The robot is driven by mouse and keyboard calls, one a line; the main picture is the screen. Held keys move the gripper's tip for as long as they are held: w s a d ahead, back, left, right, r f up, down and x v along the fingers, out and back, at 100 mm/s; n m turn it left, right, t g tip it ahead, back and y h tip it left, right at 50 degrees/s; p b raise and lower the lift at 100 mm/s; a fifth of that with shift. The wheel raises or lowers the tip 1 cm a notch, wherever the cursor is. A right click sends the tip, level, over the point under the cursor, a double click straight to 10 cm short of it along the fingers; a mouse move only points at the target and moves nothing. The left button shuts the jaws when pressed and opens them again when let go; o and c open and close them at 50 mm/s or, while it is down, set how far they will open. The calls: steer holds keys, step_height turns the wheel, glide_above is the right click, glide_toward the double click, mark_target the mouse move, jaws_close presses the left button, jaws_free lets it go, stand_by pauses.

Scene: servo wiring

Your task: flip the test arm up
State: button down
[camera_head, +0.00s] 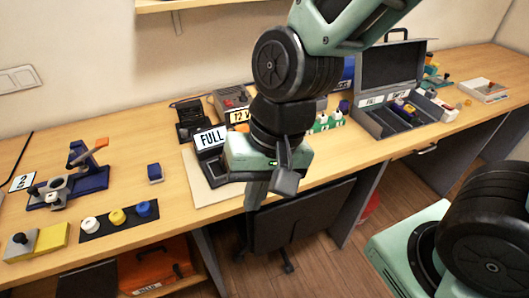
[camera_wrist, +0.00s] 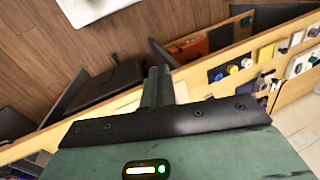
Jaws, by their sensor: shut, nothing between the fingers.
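A dark blue fixture (camera_head: 75,185) stands on the left part of the bench. It has a raised arm with an orange tip (camera_head: 101,143); I cannot tell for certain whether this is the test arm. The fixture shows small at the right of the wrist view (camera_wrist: 264,82). My gripper (camera_head: 256,196) points down at the front edge of the bench, well to the right of the fixture and apart from it. Its two fingers (camera_wrist: 157,86) are together with nothing between them.
A black mat (camera_head: 100,233) with white, yellow and blue knobs lies in front of the fixture. A blue block (camera_head: 155,173) stands to its right. A grey open case (camera_head: 390,115) is further right. A dark chair (camera_head: 300,215) stands below.

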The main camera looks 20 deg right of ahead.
steer(key=w+d+f+m+t+p, duration=0.25)
steer(key=w+m, duration=0.85)
steer(key=m, duration=0.7)
steer(key=w+d+f+m+h, duration=0.1)
steer(key=d+m, duration=0.3)
steer(key=m, duration=0.4)
steer(key=w+d+f+m+h+p, duration=0.1)
steer(key=w+d+f+m, duration=0.2)
steer(key=m, duration=0.4)
steer(key=shift+w+d+f+m+h, duration=0.4)
steer(key=shift+d+f, duration=0.3)
steer(key=shift+d, duration=0.45)
steer(key=shift+f, duration=0.1)
